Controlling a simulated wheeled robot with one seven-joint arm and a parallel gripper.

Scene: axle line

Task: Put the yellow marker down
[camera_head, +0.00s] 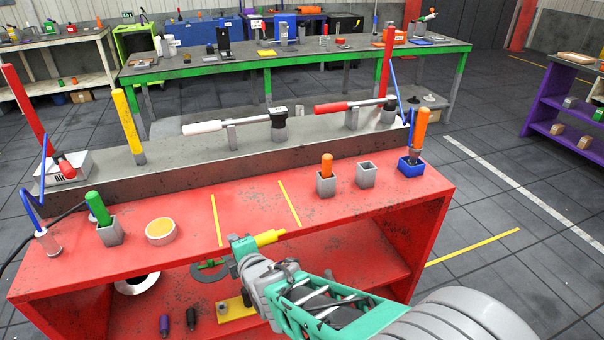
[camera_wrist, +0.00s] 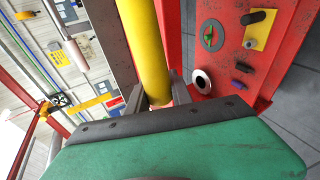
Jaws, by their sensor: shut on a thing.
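The yellow marker (camera_head: 269,238) is held by my gripper (camera_head: 246,245) at the front edge of the red bench top (camera_head: 250,205) in the head view. It lies nearly level, its free end pointing right. In the wrist view the yellow marker (camera_wrist: 145,50) runs up from between the two grey fingers (camera_wrist: 157,92), which are shut on its lower end. The gripped part is partly hidden by the fingers. I cannot tell the exact gap between the marker and the bench.
Two yellow lines (camera_head: 289,203) mark a bare strip of the bench top. Grey cups with a green (camera_head: 98,209) and an orange handle (camera_head: 327,165), an empty grey cup (camera_head: 366,174) and a blue holder (camera_head: 411,168) stand around it. A grey beam (camera_head: 215,165) runs behind.

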